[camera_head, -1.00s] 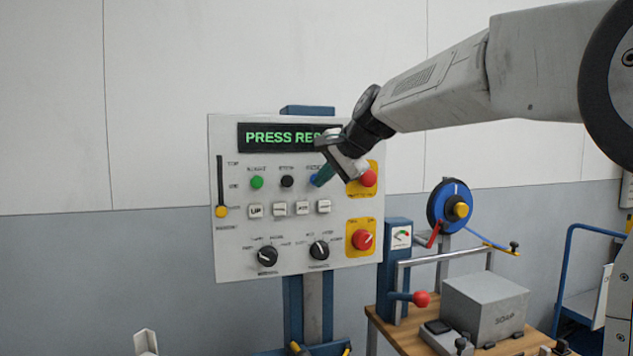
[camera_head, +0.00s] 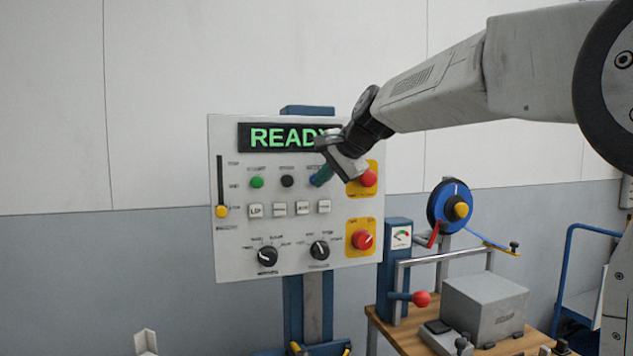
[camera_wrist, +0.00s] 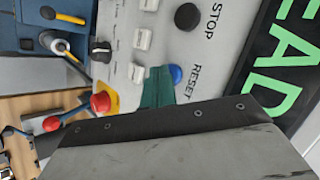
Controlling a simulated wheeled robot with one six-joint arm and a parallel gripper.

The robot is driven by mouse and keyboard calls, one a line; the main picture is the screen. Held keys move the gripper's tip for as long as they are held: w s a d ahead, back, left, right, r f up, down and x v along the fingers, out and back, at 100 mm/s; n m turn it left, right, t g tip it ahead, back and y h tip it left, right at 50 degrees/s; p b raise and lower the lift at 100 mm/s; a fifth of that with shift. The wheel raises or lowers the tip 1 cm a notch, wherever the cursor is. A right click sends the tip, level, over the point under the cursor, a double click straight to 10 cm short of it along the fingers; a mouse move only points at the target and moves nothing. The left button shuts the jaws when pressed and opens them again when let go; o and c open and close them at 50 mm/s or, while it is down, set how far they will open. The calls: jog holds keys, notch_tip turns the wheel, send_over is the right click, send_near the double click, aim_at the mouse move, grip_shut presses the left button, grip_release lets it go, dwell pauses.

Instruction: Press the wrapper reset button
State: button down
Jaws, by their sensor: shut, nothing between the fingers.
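The blue reset button (camera_wrist: 176,75) is on the grey control panel (camera_head: 232,245), beside the printed word RESET in the wrist view. In the head view my gripper (camera_head: 321,177) mostly covers it, and only a little blue (camera_head: 313,180) shows. My gripper is shut and empty, its green fingertips (camera_wrist: 158,88) at the button's edge in the wrist view. I cannot tell whether they touch it. The panel's display (camera_head: 262,138) reads READY in green, its right end hidden by my wrist.
A green button (camera_head: 257,182) and a black stop button (camera_head: 287,181) sit left of the reset button. Red knobs on yellow plates (camera_head: 362,240) are at the panel's right. A workbench (camera_head: 405,340) with a grey box (camera_head: 485,305) stands at the right.

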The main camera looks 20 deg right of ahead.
jog(key=shift+s, duration=0.7)
jog(key=shift+s, duration=2.5)
